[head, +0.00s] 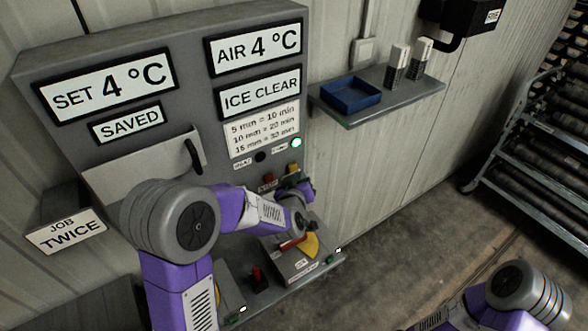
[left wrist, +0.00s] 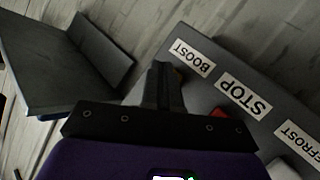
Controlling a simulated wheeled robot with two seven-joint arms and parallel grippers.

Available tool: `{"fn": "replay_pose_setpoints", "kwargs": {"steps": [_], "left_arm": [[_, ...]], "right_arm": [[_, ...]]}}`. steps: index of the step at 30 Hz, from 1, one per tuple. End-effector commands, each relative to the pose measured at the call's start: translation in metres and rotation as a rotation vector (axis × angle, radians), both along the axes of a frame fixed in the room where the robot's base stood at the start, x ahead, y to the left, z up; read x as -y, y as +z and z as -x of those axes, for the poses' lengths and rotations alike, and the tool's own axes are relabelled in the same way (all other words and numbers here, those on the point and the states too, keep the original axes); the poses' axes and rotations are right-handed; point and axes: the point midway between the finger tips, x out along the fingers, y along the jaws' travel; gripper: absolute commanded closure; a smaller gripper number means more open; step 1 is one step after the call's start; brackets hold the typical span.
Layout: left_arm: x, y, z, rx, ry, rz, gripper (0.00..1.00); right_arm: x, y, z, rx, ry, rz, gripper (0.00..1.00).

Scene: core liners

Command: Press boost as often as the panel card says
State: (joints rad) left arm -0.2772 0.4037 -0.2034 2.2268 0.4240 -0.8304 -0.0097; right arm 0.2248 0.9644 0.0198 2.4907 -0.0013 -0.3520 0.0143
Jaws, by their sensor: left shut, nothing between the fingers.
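The grey panel (head: 150,60) carries lit displays reading SET 4 °C, AIR 4 °C, ICE CLEAR and SAVED. A card (head: 66,231) at its lower left reads JOB TWICE. The yellow button (head: 294,168) and red button (head: 268,180) sit low on the panel's right side. My left gripper (head: 287,182) is in front of these buttons, partly hidden by its own wrist. In the left wrist view its fingers (left wrist: 166,86) are shut and empty, close beside the BOOST label (left wrist: 192,58); the boost button is mostly hidden behind them. Contact cannot be told. The STOP label (left wrist: 243,95) and red button (left wrist: 217,113) show too.
A white card (head: 262,128) lists mm and minutes. A green lamp (head: 296,142) glows below it. A shelf (head: 385,95) holds a blue tray (head: 350,101). A lower ledge has a yellow-and-red switch box (head: 298,262). A roller rack (head: 540,140) stands right; floor between is clear.

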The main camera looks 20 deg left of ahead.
Motion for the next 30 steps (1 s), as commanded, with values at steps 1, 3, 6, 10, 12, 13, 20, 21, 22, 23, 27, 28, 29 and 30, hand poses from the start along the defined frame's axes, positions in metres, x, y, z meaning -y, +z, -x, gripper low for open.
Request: {"fn": "replay_pose_setpoints", "kwargs": {"steps": [1, 3, 6, 10, 12, 13, 20, 21, 22, 23, 27, 28, 29, 30], "left_arm": [[-0.002, -0.0005, -0.0011, 0.001, 0.002, 0.0, 1.0], [-0.0042, -0.0004, -0.0027, 0.002, 0.002, 0.0, 1.0], [-0.0059, -0.0001, -0.0045, 0.002, 0.001, -0.001, 1.0], [-0.0058, 0.0003, -0.0045, 0.001, 0.0, 0.0, 1.0], [-0.0059, 0.0003, -0.0044, 0.001, 0.0, 0.0, 1.0], [-0.0057, 0.0003, -0.0044, 0.001, 0.0, 0.0, 1.0], [-0.0067, 0.0, -0.0051, 0.001, 0.0, 0.0, 1.0], [-0.0071, 0.0, -0.0054, 0.001, 0.0, 0.0, 1.0], [-0.0073, -0.0001, -0.0055, 0.001, 0.0, 0.0, 1.0], [-0.0076, -0.0001, -0.0058, 0.001, 0.0, 0.0, 1.0], [-0.009, -0.0001, -0.0068, 0.001, 0.0, 0.0, 1.0], [-0.0093, -0.0001, -0.007, 0.001, 0.0, 0.0, 1.0], [-0.0096, -0.0001, -0.0073, 0.0, 0.001, 0.0, 1.0], [-0.01, -0.0001, -0.0075, 0.0, 0.001, 0.0, 1.0]], "right_arm": [[0.0, -0.0016, 0.0, 0.0, 0.0, 0.0, 1.0], [0.0, -0.0032, -0.0001, 0.0, 0.0, 0.0, 1.0], [0.0, -0.0044, 0.0, 0.0, 0.0, 0.0, 1.0], [0.0, -0.0039, 0.0001, 0.0, 0.0, 0.0, 1.0], [0.0, -0.0037, 0.0001, 0.0, 0.0, 0.0, 1.0], [0.0, -0.0037, 0.0001, 0.0, 0.0, 0.0, 1.0], [0.0, -0.0043, 0.0, 0.0, 0.0, 0.0, 1.0], [0.0, -0.0045, 0.0, 0.0, 0.0, 0.0, 1.0], [0.0, -0.0047, 0.0, 0.0, 0.0, 0.0, 1.0], [0.0, -0.0048, 0.0, 0.0, 0.0, 0.0, 1.0], [0.0, -0.0054, 0.0, 0.0, 0.0, 0.0, 1.0], [0.0, -0.0056, 0.0, 0.0, 0.0, 0.0, 1.0], [0.0, -0.0058, 0.0, 0.0, 0.0, 0.0, 1.0], [0.0, -0.0059, 0.0001, 0.0, 0.0, 0.0, 1.0]]}}
